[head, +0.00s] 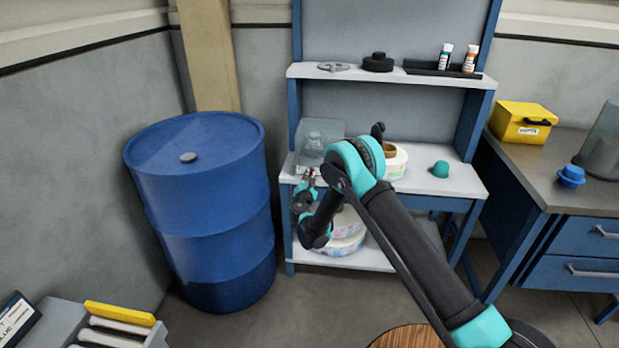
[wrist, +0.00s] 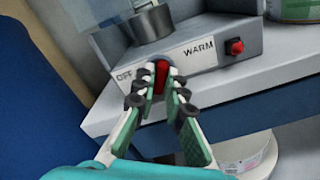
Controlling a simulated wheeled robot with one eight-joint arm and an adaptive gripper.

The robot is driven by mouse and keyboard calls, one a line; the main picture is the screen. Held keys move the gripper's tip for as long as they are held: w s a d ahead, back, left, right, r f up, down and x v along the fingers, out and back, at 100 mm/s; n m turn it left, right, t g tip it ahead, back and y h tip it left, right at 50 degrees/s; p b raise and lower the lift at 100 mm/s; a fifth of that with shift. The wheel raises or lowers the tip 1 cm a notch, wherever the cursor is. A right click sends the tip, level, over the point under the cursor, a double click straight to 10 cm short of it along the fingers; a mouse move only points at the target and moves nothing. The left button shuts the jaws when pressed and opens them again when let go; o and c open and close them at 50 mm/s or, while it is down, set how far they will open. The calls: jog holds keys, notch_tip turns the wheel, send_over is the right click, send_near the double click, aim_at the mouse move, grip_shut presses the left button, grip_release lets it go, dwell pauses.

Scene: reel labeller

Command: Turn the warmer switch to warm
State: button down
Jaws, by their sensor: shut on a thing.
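The warmer (wrist: 185,52) is a grey box with a white front label reading OFF at left and WARM at right. It stands on the bench's left end and also shows in the head view (head: 319,143). Its red switch (wrist: 161,76) sits low on the front, between the two words. My gripper (wrist: 162,84) is shut on the red switch, with a fingertip on each side. The fingers partly hide the switch, so its exact angle is hard to tell. In the head view my gripper (head: 307,174) is small at the warmer's front.
A red button or lamp (wrist: 235,47) is on the warmer's right front. A metal cup (wrist: 150,22) sits on top. The bench top (head: 447,183) holds a tape roll (head: 397,163) and a green knob (head: 440,169). A blue drum (head: 200,215) stands close at left.

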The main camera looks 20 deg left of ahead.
dwell(0.4)
jog(key=c, duration=1.9)
grip_release()
jog(key=shift+o, duration=0.2)
jog(key=shift+s, duration=0.1)
jog(key=v, duration=0.7)
jog(key=shift+s, duration=0.2)
